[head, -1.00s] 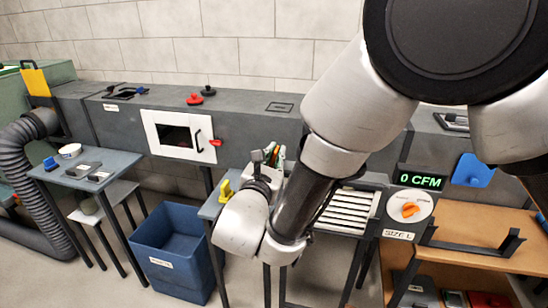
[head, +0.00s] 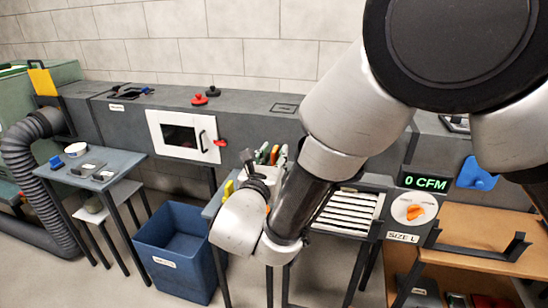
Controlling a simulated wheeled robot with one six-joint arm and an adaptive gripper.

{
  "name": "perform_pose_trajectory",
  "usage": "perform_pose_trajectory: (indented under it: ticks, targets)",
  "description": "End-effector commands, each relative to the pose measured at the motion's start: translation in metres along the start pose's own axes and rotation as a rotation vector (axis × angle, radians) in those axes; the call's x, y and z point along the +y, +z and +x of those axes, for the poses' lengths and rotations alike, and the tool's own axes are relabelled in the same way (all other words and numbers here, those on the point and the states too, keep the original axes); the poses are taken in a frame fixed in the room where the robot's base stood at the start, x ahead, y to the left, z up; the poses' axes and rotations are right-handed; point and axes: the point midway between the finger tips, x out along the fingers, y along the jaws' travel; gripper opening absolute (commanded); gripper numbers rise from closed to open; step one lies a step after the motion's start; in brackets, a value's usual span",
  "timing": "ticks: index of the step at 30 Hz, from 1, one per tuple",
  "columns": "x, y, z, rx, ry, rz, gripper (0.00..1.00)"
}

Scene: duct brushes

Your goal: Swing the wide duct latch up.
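A red latch (head: 220,143) sits at the right edge of a white-framed door (head: 155,133) on the front of the long grey duct (head: 125,118). The door has a dark window and a black handle, and looks closed. My gripper (head: 248,158) is small and dark in the head view, at the end of my arm, to the right of the latch and lower in the picture. It appears apart from the latch. Its fingers are too small and overlapped by the background to show whether they are open.
A blue bin (head: 160,226) stands on the floor below the door. A small table (head: 130,160) with small items is at left, beside a ribbed hose (head: 50,205). A holder of coloured-handled tools (head: 272,157) stands behind my gripper. A dial panel (head: 413,208) reads 0 CFM.

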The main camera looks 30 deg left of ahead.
Motion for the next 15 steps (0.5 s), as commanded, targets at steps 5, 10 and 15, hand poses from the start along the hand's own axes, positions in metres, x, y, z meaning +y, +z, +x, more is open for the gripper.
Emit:
perform_pose_trajectory:
  ticks: [5,10,15]
  targets:
    - [0.0,0.0,0.0,0.0,0.0,0.001,0.32]
    - [0.001,0.0,-0.009,0.0,0.002,0.001,0.32]
    - [0.002,0.0,-0.043,0.0,0.005,0.001,0.32]
